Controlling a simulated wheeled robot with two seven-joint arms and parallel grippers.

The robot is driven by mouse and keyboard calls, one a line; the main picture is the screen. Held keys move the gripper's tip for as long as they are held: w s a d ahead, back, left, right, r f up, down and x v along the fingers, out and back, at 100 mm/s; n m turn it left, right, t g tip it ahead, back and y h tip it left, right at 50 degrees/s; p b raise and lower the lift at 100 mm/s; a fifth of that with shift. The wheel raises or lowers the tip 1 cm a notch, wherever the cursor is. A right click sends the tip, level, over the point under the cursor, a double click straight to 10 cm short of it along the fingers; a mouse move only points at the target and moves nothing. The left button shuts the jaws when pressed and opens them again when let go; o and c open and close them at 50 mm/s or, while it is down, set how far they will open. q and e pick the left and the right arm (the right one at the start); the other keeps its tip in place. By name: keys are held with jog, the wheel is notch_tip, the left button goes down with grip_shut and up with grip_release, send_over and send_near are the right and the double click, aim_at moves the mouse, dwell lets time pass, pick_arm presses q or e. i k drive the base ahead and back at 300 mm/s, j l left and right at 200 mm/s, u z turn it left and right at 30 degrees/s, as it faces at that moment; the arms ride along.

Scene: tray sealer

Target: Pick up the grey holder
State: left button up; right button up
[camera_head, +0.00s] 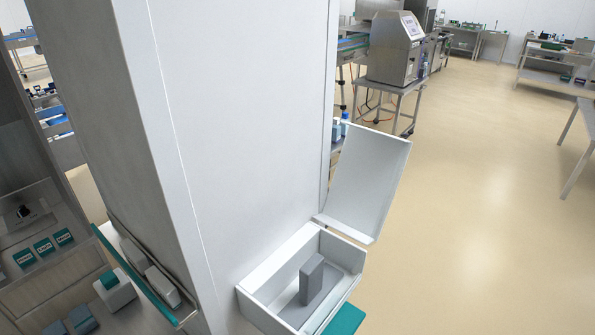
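A grey upright block on a flat grey base, which looks like the grey holder (311,281), stands inside a white open-topped box (266,313). The box is fixed against the white pillar at the lower middle of the head view. Its white lid (368,180) is swung up and open at the back right. The lower part of the holder is partly hidden by the box's front wall. Neither of my grippers shows in this view.
A large white pillar (245,130) fills the left middle. Left of it, shelves (50,280) hold teal-labelled items and a white dispenser (115,290). A teal piece (345,320) sticks out below the box. A steel machine (393,50) stands behind; the floor (460,230) at right is clear.

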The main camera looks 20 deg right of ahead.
aim_at(317, 278)
jog(key=i+l+u, duration=0.1)
jog(key=l+u, duration=0.35)
jog(key=l, duration=0.15)
jog(key=l+u, duration=0.4)
jog(key=l, duration=0.2)
jog(key=l+u, duration=0.45)
jog(key=l, duration=0.15)
